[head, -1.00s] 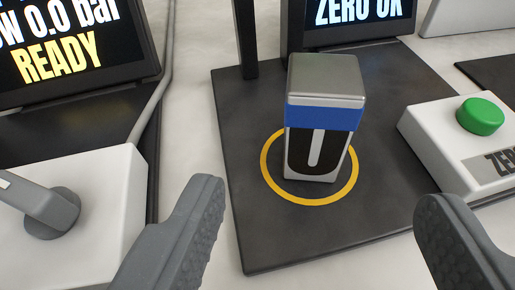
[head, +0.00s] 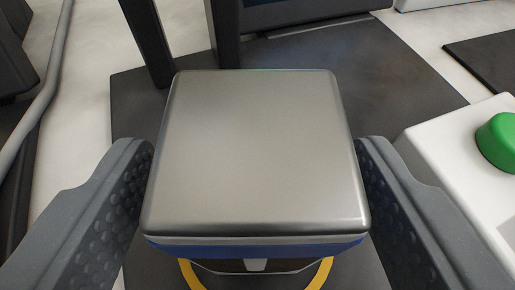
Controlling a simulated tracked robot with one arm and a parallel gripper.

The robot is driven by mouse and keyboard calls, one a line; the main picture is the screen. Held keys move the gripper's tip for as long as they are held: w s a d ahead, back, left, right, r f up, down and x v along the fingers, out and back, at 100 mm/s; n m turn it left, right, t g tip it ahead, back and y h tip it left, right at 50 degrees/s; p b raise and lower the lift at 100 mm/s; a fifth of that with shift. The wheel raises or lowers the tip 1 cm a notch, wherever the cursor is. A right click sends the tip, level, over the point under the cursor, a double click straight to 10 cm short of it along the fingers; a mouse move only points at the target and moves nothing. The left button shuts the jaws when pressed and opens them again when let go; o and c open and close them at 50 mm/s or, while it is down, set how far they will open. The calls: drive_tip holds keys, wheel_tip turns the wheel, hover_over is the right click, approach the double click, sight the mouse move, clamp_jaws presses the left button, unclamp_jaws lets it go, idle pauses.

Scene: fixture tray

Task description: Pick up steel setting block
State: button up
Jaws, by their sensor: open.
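The steel setting block (head: 255,150) stands upright on a dark base plate, inside a yellow ring (head: 320,275) that shows only at the bottom of the view. Its brushed steel top fills the middle of the view, with a blue band (head: 255,250) just below. Most of its sides are hidden under the top. My gripper (head: 258,185) is open, with one grey padded finger on the left and one on the right of the block. A narrow gap shows on each side near the fingertips.
The dark base plate (head: 380,75) carries a dark post (head: 148,40) and a display's lower edge (head: 310,15) behind the block. A white box with a green button (head: 497,142) stands close to the right finger. A grey cable (head: 45,95) runs at left.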

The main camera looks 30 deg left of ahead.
drive_tip(key=shift+x, duration=1.6)
clamp_jaws()
drive_tip(key=shift+r, duration=0.1)
